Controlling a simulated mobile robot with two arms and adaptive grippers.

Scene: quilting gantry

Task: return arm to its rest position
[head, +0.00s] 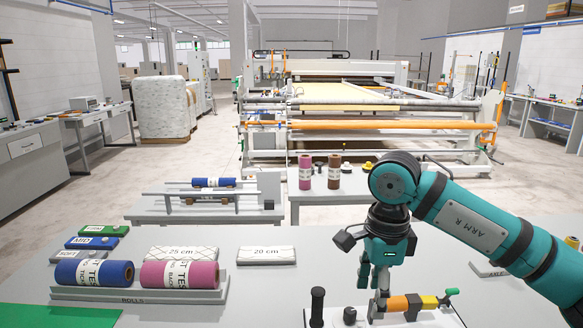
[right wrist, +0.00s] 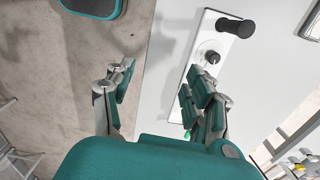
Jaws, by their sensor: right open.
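My right arm comes in from the right, with its teal link marked "ARM R" (head: 473,226). My right gripper (head: 374,284) points down over the front of the grey table (head: 230,240). In the right wrist view its two fingers (right wrist: 160,88) are spread with nothing between them, over the table edge and the bare floor. An orange and yellow tool (head: 405,303) with a green tip lies close to the fingers in the head view; whether they touch it cannot be told there. My left gripper is not in view.
A black upright handle (head: 317,307) and black knob (head: 349,315) stand left of the gripper. Blue (head: 94,273) and pink (head: 180,274) rolls lie in a holder at left. A small back table carries two upright rolls (head: 334,171).

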